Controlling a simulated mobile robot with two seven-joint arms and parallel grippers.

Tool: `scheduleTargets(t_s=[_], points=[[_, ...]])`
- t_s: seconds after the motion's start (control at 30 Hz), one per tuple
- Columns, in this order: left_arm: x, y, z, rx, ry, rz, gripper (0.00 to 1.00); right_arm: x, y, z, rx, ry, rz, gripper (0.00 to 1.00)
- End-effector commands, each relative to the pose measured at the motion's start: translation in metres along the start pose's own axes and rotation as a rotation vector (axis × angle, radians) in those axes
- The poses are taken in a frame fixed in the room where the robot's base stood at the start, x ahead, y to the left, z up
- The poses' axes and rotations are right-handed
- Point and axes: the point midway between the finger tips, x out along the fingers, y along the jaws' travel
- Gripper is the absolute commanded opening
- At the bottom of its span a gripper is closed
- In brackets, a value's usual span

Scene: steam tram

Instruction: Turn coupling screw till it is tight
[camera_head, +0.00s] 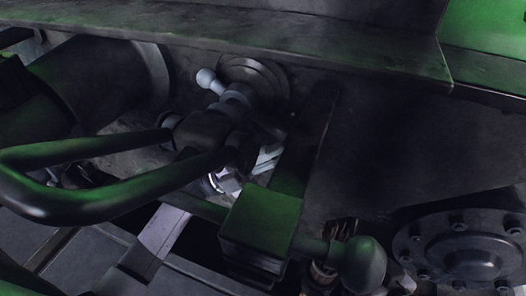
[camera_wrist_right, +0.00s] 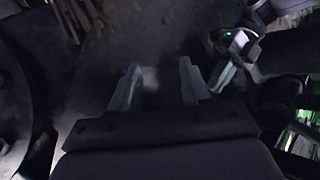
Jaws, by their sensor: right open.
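The coupling screw (camera_head: 205,130) hangs in front of the dark buffer beam in the head view. A pale ball-ended handle (camera_head: 208,79) sticks out at its upper left. A dark U-shaped link (camera_head: 70,205) reaches from it to the left. Bright metal (camera_head: 225,182) shows just below the screw body. My right gripper (camera_wrist_right: 160,85) is open in the right wrist view, with nothing visible between its two grey fingers. I cannot clearly make it out in the head view, nor tell its distance to the screw. My left gripper is not visible.
A dark green block (camera_head: 262,222) and a rounded green knob (camera_head: 362,264) stand at lower centre and right of the screw. A bolted round flange (camera_head: 470,250) is at lower right. A ledge (camera_head: 250,35) runs above. The right wrist view is dark.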

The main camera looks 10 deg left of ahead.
Motion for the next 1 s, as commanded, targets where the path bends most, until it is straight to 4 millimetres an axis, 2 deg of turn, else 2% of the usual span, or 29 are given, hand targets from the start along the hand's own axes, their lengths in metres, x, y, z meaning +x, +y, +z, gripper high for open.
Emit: scheduleTargets(t_s=[0.33,1.0], points=[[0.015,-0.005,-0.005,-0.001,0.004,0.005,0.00,0.005,-0.005,-0.005,0.040,-0.022,-0.015,0.47],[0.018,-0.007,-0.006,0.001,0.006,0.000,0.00,0.001,-0.001,0.003,0.028,-0.039,0.003,0.47]])
